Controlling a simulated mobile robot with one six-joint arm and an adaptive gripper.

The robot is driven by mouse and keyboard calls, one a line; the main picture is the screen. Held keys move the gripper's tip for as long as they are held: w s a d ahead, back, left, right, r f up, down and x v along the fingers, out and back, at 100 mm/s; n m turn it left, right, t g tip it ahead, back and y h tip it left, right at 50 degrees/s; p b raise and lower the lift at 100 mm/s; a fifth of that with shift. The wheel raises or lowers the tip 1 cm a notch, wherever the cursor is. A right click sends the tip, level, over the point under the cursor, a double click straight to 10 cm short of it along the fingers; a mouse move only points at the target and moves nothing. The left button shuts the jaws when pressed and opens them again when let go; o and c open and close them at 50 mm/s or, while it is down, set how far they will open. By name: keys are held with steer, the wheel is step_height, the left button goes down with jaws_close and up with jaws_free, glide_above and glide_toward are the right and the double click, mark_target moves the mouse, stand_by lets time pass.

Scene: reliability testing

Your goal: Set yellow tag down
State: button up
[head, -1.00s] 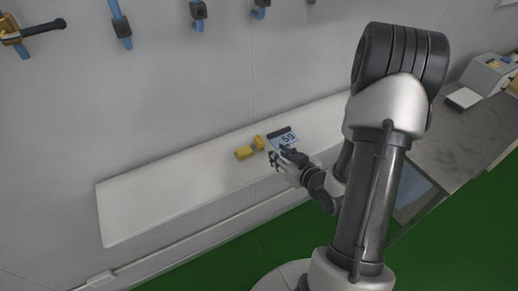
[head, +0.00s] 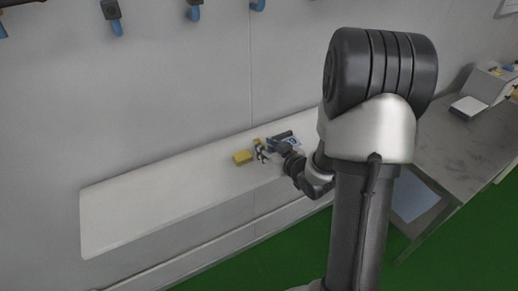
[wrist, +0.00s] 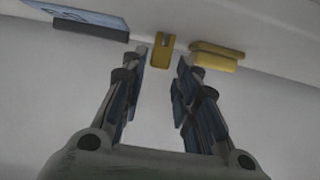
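The yellow tag (wrist: 162,50) is a small yellow piece with a grey patch at its top, on the white shelf (head: 130,205). In the wrist view it lies just beyond and between my fingertips, with a gap on both sides. In the head view the tag (head: 257,142) is partly hidden by my gripper (head: 262,152). My gripper also shows in the wrist view (wrist: 162,72), with its two fingers apart and nothing between them.
A yellow block (head: 243,157) lies to the left of the tag in the head view; it is close to a fingertip in the wrist view (wrist: 217,55). A blue-faced display (wrist: 80,15) stands on the other side. The shelf's left part is bare. Blue hooks (head: 194,11) hang on the wall.

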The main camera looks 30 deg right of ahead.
mark_target(259, 142)
steer(key=b+x, duration=0.1)
steer(key=x, duration=0.4)
steer(key=shift+w+b, duration=0.2)
steer(key=shift+b, duration=0.1)
steer(key=shift+r, duration=0.1)
jaws_close()
